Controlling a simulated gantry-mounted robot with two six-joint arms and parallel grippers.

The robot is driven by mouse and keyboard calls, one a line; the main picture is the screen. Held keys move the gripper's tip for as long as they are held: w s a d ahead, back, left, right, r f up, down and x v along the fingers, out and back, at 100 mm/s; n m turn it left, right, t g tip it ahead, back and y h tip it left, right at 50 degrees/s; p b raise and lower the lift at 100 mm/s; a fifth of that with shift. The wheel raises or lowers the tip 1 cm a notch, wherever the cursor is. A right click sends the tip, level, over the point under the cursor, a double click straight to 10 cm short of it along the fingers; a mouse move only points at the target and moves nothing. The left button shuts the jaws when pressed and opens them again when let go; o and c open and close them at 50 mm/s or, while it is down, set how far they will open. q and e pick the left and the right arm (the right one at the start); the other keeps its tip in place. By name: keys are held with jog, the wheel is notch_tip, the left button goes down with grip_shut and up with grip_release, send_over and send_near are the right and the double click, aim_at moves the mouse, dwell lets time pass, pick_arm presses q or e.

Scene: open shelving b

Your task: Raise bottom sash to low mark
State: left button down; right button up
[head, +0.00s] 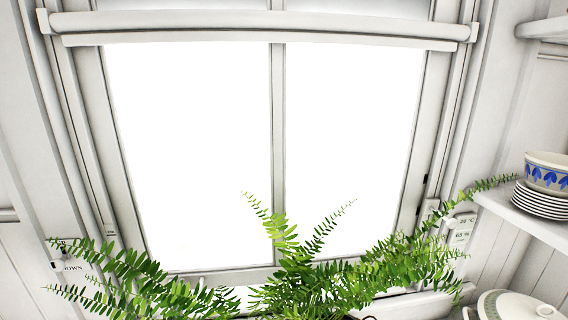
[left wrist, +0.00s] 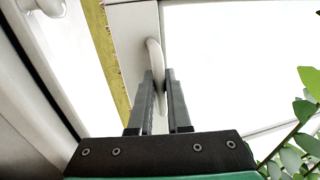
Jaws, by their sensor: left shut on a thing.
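The bottom sash (head: 225,276) is a white frame with two bright panes and a centre bar, seen in the head view above a fern. In the left wrist view, my left gripper (left wrist: 159,75) is shut on a white curved handle (left wrist: 153,52) on the sash rail (left wrist: 130,35). The handle passes between the two dark fingers. A yellow-green strip (left wrist: 100,45) shows beside the rail. In the head view the fern hides much of the bottom rail, and I cannot make out the gripper there. Small dark marks (head: 425,179) show on the right side of the window frame. My right gripper is not in view.
The fern (head: 300,280) spreads across the window's lower front. A shelf (head: 520,215) at right holds stacked plates (head: 540,203) and a blue-patterned bowl (head: 547,172). A lidded white pot (head: 512,307) stands below. Small labels hang at left (head: 75,267) and right (head: 461,234).

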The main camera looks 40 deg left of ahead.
pick_arm(q)
jog(key=shift+r+p, duration=1.15)
jog(key=shift+r, duration=0.45)
jog(key=c, duration=0.9)
grip_release()
jog(key=shift+f, duration=0.15)
jog(key=shift+o, duration=0.2)
jog(key=shift+f, duration=0.1)
jog(key=shift+s+d, duration=0.1)
jog(key=b+v, duration=0.1)
jog(key=v, duration=1)
jog(key=shift+d, duration=0.15)
